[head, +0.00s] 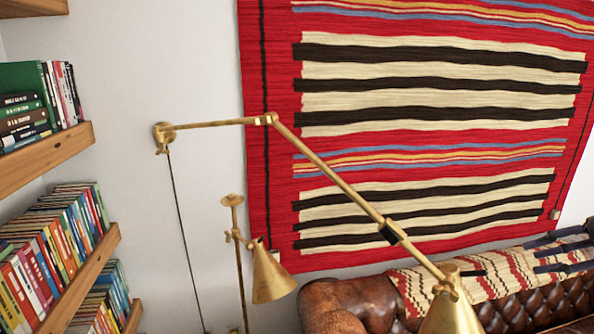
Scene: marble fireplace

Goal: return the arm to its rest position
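My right gripper (532,256) shows at the right edge, in front of the leather sofa and the patterned throw. Its dark fingers point left and stand apart, with the throw visible between them. I see nothing held between them. The rest of the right arm is mostly outside the picture. My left gripper and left arm are not in view.
A brass swing-arm wall lamp (335,175) reaches across the middle, with a smaller brass lamp (270,277) below. Wooden shelves (55,155) with books are at left. A brown leather sofa (345,300) with a throw (495,275) stands below a striped red rug (270,150) on the wall.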

